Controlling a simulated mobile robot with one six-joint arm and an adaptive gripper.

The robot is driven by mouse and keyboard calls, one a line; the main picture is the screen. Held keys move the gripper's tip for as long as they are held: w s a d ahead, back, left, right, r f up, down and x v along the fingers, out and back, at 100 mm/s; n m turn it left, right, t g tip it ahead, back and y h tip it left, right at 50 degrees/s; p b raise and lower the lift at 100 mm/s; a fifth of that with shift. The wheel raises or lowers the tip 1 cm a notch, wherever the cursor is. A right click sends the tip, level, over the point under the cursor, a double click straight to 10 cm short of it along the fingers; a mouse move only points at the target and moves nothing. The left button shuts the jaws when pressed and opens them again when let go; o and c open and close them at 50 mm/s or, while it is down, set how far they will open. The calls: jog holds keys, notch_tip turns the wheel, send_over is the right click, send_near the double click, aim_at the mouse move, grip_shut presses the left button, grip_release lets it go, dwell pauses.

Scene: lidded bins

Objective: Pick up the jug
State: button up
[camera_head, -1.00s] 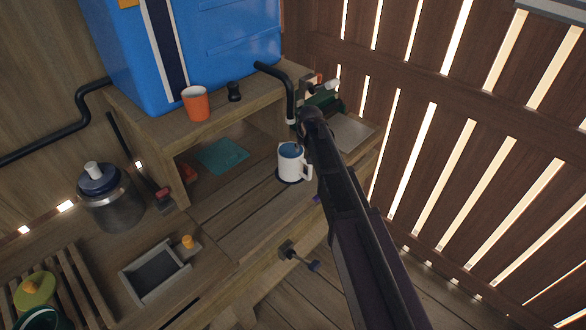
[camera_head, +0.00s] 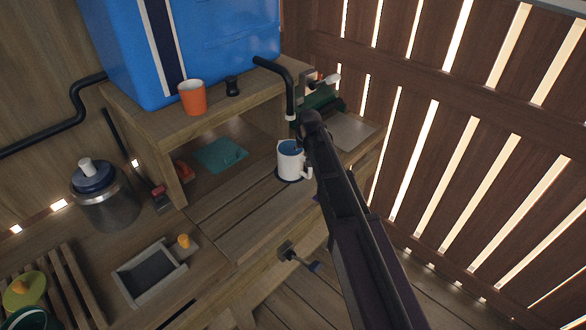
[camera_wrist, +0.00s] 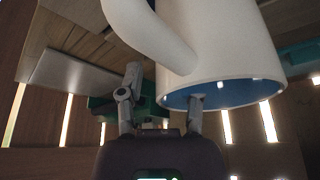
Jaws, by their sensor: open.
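My gripper (camera_wrist: 163,92) is open at the jug's rim. One finger is left of the jug, outside it; the other overlaps the blue mouth and seems to reach inside. In the head view my arm hides the fingers.
A teal sheet (camera_head: 220,154) lies left of the jug. A grey plate (camera_head: 352,132) lies behind my arm. A slatted wall (camera_head: 450,120) rises on the right.

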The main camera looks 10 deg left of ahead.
jog(key=shift+w+a+f+b, duration=0.1)
jog(key=shift+w+f+b, duration=0.2)
jog(key=shift+f, duration=0.3)
grip_shut()
